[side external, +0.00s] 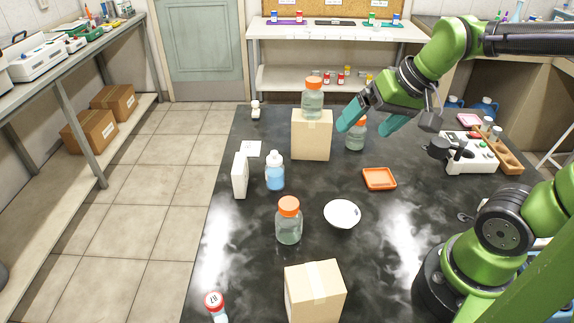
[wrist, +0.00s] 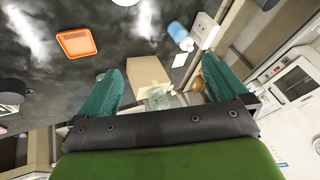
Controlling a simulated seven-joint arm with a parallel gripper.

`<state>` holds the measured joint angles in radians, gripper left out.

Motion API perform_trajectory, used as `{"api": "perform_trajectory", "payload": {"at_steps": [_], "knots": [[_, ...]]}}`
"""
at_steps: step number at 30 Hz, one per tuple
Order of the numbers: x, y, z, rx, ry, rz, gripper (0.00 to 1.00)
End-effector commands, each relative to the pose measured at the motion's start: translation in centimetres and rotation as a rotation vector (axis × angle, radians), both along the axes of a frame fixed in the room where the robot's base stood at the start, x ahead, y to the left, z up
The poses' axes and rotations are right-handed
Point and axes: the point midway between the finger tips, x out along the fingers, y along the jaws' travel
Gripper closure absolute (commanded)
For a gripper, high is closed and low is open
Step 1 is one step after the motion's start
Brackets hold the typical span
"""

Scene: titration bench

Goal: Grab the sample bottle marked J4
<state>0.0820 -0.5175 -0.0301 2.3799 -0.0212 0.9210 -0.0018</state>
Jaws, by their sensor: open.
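Three clear bottles with orange caps stand on the bench: one on top of a cardboard box (side external: 312,103), one just right of that box (side external: 356,135), and one nearer the front (side external: 289,225). I cannot read a J4 mark on any of them. A small bottle with a red cap (side external: 214,303) stands at the front left; its cap has a mark too small to read. My gripper (side external: 367,126) is open and empty, right of the bottle on the box and near the one beside it. In the wrist view, a clear bottle (wrist: 158,97) shows between the teal fingers, partly hidden.
The cardboard box (side external: 312,145) also shows in the wrist view (wrist: 147,71). A blue-filled bottle (side external: 275,177), a white box (side external: 240,175), a white bowl (side external: 342,214), an orange tray (side external: 379,178) and a front box (side external: 315,295) stand around. Bare bench lies between them.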

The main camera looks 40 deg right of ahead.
Motion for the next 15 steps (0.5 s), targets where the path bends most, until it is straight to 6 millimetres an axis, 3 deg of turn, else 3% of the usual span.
{"api": "perform_trajectory", "payload": {"at_steps": [3,6,8,15], "knots": [[-2.6,2.0,-0.1,-0.004,-0.066,0.057,0.0],[-3.5,2.8,0.3,-0.008,-0.101,0.086,0.0],[-3.6,3.0,0.8,-0.01,-0.122,0.096,0.09],[-3.7,3.2,1.1,-0.011,-0.131,0.105,0.09]]}}
